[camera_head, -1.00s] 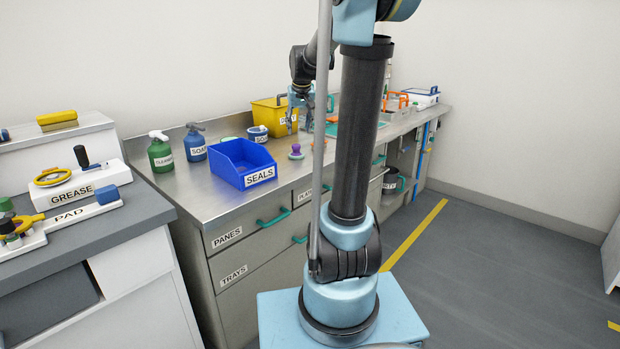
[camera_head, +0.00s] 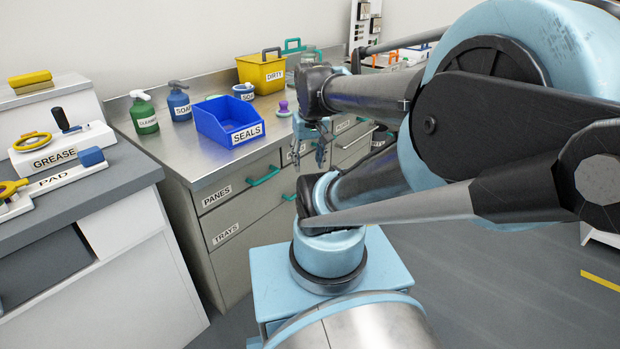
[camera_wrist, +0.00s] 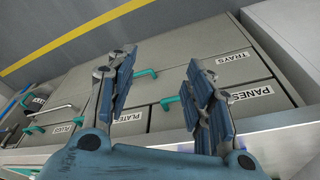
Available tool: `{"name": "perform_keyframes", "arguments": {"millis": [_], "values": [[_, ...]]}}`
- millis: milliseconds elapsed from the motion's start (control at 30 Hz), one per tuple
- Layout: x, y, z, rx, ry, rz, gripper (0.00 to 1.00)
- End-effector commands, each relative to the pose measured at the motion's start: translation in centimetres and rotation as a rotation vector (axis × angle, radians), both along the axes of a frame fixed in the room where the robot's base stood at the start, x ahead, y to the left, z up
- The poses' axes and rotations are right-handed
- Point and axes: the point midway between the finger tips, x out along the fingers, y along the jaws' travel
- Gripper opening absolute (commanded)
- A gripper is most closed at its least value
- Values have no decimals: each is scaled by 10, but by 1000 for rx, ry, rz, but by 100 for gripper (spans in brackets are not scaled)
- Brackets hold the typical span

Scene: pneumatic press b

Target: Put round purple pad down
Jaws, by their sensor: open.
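A round purple pad (camera_head: 284,108) with a knob on top sits upright on the steel counter (camera_head: 190,150), just right of the blue SEALS bin. My gripper (camera_head: 308,158) is open and empty. It hangs in front of the counter's drawers, to the lower right of the pad and apart from it. In the wrist view my gripper (camera_wrist: 160,65) shows its spread fingers with nothing between them, and drawer fronts behind. The pad is not in the wrist view.
The blue SEALS bin (camera_head: 228,121), soap bottle (camera_head: 179,100), green bottle (camera_head: 144,112) and yellow DIRTY bin (camera_head: 262,73) stand on the counter. Teal drawer handles (camera_head: 264,176) stick out below. The grey bench (camera_head: 95,195) with GREASE and PAD holders (camera_head: 62,150) is at left.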

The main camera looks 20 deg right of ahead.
Motion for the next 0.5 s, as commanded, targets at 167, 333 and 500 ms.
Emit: {"name": "perform_keyframes", "arguments": {"millis": [167,333,500], "values": [[-32,2,-30,-1,18,1,48],[-43,3,-40,-1,26,3,48],[-43,3,-40,-1,26,3,48]]}}
